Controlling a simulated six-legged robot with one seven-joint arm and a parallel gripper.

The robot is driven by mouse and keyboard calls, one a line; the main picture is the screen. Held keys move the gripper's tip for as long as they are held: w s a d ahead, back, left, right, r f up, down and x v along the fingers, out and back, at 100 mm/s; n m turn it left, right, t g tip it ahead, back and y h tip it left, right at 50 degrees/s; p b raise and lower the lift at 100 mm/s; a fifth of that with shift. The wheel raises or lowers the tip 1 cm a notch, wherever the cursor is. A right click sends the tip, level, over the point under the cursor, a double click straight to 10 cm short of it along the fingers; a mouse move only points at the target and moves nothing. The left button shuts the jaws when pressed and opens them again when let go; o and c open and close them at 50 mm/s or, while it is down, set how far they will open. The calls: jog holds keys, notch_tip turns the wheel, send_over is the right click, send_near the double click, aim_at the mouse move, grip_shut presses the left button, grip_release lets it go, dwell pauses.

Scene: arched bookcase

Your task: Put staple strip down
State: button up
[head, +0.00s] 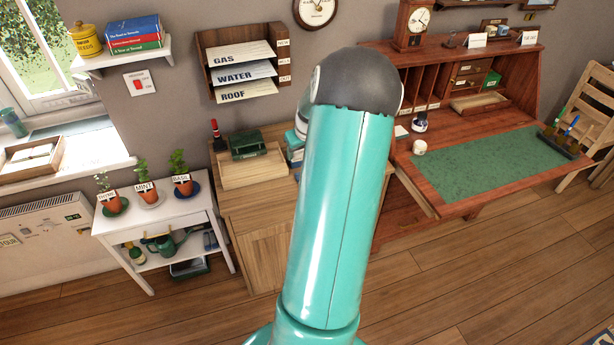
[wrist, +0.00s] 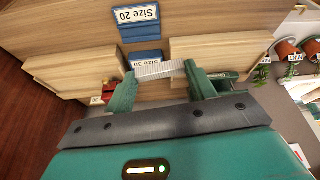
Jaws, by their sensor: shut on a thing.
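In the wrist view my gripper (wrist: 160,75) has two green fingers shut on the ends of a pale grey, ribbed staple strip (wrist: 161,69). The strip spans the gap between the fingertips over the pale wooden unit. A blue box with a size label (wrist: 146,57) lies just behind the strip and is partly hidden by it. A second blue box labelled "Size 20" (wrist: 139,22) is beyond it. I cannot tell how far the strip is above the surfaces below. In the head view my arm hides the gripper and the strip.
The wooden cabinet (head: 252,215) carries a shallow tray (head: 262,172) and a dark green object (head: 249,144). A white plant stand (head: 155,217) with pots stands at its left. A desk with a green mat (head: 490,176) stands at right. Dark green and red items lie near the fingers.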

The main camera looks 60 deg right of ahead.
jog(key=s+d+r+m, duration=0.1)
jog(key=s+d, duration=0.2)
jog(key=s, duration=0.4)
jog(key=s+d+r+m, duration=0.1)
jog(key=s+d, duration=0.2)
jog(key=s, duration=0.4)
jog(key=shift+h, duration=0.3)
jog(key=w+f, duration=0.3)
jog(key=w, duration=0.1)
jog(key=w+a+f, duration=0.1)
jog(key=w+f, duration=0.2)
jog(key=w, duration=0.1)
jog(key=w+a+f, duration=0.1)
jog(key=w+f, duration=0.2)
jog(key=w, duration=0.1)
jog(key=shift+w+a, duration=0.15)
jog(key=shift+w, duration=0.15)
jog(key=shift+w+f, duration=0.15)
jog(key=shift+f, duration=0.1)
jog(key=shift+w+a+f, duration=0.1)
jog(key=shift+w+f, duration=0.05)
jog(key=shift+f, duration=0.75)
jog(key=shift+w+f, duration=0.1)
jog(key=shift+f, duration=0.8)
jog(key=o, duration=1)
jog(key=shift+f, duration=0.15)
jog(key=shift+c, duration=0.2)
